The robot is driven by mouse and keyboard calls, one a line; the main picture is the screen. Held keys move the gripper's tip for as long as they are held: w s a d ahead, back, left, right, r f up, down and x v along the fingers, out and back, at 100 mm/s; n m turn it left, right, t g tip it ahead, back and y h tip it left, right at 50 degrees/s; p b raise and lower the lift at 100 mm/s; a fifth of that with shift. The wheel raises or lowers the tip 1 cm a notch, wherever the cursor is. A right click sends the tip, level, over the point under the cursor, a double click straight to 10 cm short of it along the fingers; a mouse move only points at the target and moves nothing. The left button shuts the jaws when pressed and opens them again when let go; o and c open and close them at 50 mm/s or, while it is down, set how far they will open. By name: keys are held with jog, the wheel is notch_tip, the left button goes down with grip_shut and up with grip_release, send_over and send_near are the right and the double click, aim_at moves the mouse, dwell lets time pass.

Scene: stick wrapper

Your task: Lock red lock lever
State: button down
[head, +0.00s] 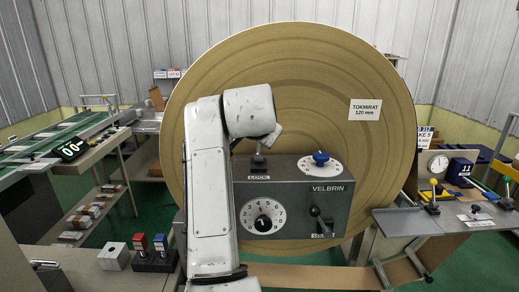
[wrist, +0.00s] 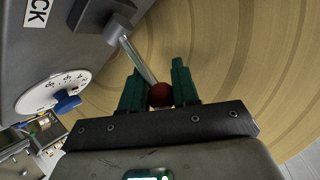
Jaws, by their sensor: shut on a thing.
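The red lock lever shows in the wrist view as a metal rod with a dark red ball knob (wrist: 159,95) at its end. The rod comes out of a dark mount on the grey control box (wrist: 40,50). My gripper (wrist: 156,82) has its green fingers on both sides of the knob and is shut on it. Part of a label ending in "CK" (wrist: 37,12) shows near the mount. In the head view the control box (head: 290,200) stands in front of the big roll; my arm covers its left part, and I cannot make out the red knob there.
The large tan roll (head: 310,90) stands close behind the box. The box also carries a blue knob (head: 321,158), a numbered dial (head: 263,217) and a black lever (head: 319,220). Benches stand on both sides, with red and blue stamp-like pieces (head: 150,250) at the lower left.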

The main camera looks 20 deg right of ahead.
jog(key=t+b, duration=0.1)
jog(key=b, duration=0.1)
jog(key=s+t+b, duration=0.1)
jog(key=s+a+t+h+b, duration=0.1)
jog(key=b, duration=0.1)
jog(key=shift+f+t+b, duration=0.3)
jog(key=shift+b, duration=0.05)
jog(key=shift+s+a+r+t+h+b, duration=0.15)
jog(key=shift+s+t+h+b, duration=0.25)
jog(key=shift+b, duration=0.55)
jog(key=shift+w, duration=0.1)
jog(key=c, duration=1)
grip_release()
jog(key=shift+o, duration=0.7)
jog(key=f+b+v, duration=0.1)
jog(key=v, duration=0.9)
jog(key=shift+s+r, duration=0.35)
jog(key=shift+s, duration=0.05)
